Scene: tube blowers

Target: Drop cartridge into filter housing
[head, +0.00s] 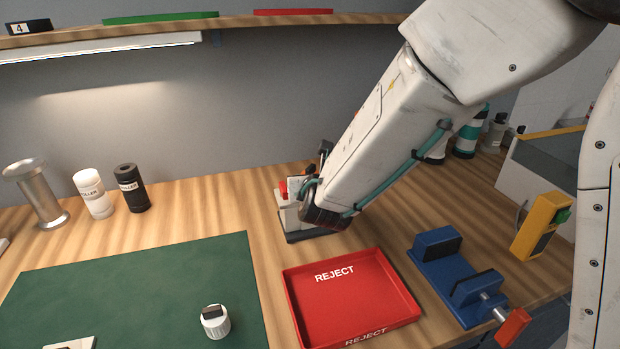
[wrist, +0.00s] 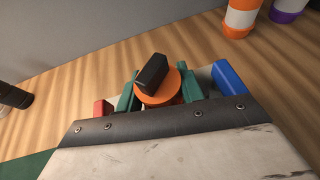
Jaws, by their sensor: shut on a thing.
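In the wrist view my gripper (wrist: 158,92) has its green fingers closed on the sides of an orange round piece with a black bar on top, which looks like the cartridge (wrist: 172,79). A pale box with a dark base (head: 298,225), perhaps the filter housing, stands on the bench in the head view, right by my gripper. A red block (wrist: 103,108) and a blue block (wrist: 226,77) flank the fingers in the wrist view. My arm hides most of the gripper and cartridge in the head view. I cannot tell whether the cartridge touches the box.
A red REJECT tray (head: 350,300) lies in front of the box, with a blue vise (head: 455,275) to its right. A white knob-like piece (head: 215,322) sits on the green mat (head: 130,290). Bottles (head: 92,193) stand at the back left.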

